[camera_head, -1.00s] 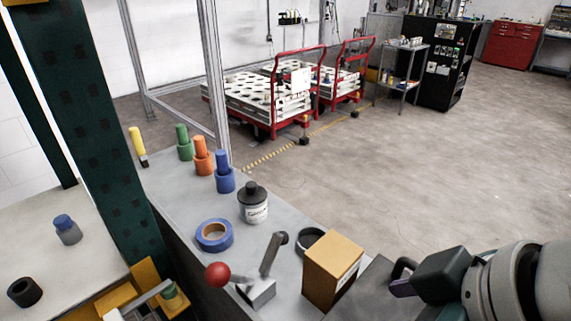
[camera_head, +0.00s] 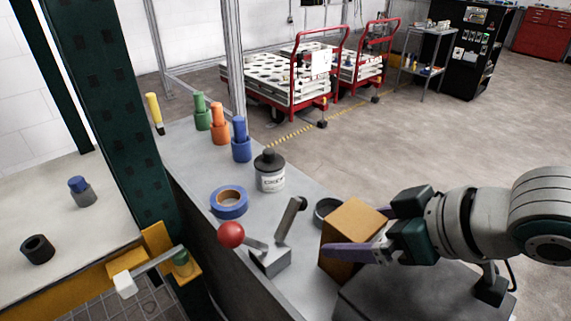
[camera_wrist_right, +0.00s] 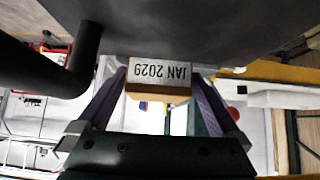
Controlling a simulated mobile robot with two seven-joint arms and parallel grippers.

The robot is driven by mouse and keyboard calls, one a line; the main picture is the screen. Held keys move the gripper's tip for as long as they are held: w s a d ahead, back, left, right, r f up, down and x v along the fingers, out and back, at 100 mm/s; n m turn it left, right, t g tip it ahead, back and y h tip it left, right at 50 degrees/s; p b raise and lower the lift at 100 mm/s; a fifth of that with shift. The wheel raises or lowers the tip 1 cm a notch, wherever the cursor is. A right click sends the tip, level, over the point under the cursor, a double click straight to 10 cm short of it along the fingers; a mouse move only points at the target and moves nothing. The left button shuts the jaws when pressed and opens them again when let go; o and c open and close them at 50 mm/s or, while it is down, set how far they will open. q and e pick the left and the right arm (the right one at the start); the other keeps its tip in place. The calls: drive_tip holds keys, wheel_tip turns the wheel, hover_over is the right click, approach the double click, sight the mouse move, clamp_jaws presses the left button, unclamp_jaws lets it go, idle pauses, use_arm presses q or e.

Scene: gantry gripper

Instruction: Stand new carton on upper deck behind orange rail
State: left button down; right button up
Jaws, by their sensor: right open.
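A brown carton (camera_head: 350,222) stands upright on the grey bench top (camera_head: 290,195). My right gripper (camera_head: 362,240) is open and reaches in from the right, one purple finger along the carton's near side; the far finger is mostly hidden. The right wrist view shows the carton (camera_wrist_right: 158,76) between the two spread fingers (camera_wrist_right: 160,100), with a label reading JAN 2029 upside down. I cannot tell whether the fingers touch it. An orange-yellow rail (camera_head: 80,294) edges a pale deck (camera_head: 95,240) at left. My left gripper is not in view.
A red-knobbed lever (camera_head: 231,235), blue tape roll (camera_head: 229,202), dark ring (camera_head: 327,211) and black-capped bottle (camera_head: 269,172) stand near the carton. A dark green post (camera_head: 105,110) rises between deck and bench. The deck holds a blue-capped bottle (camera_head: 82,192) and black ring (camera_head: 38,249).

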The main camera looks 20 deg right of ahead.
drive_tip(key=x, duration=0.5)
drive_tip(key=shift+b, duration=0.35)
drive_tip(key=shift+d, duration=0.1)
drive_tip(key=shift+c, duration=0.2)
drive_tip(key=c, duration=1.4)
drive_tip(key=shift+r, duration=0.1)
clamp_jaws()
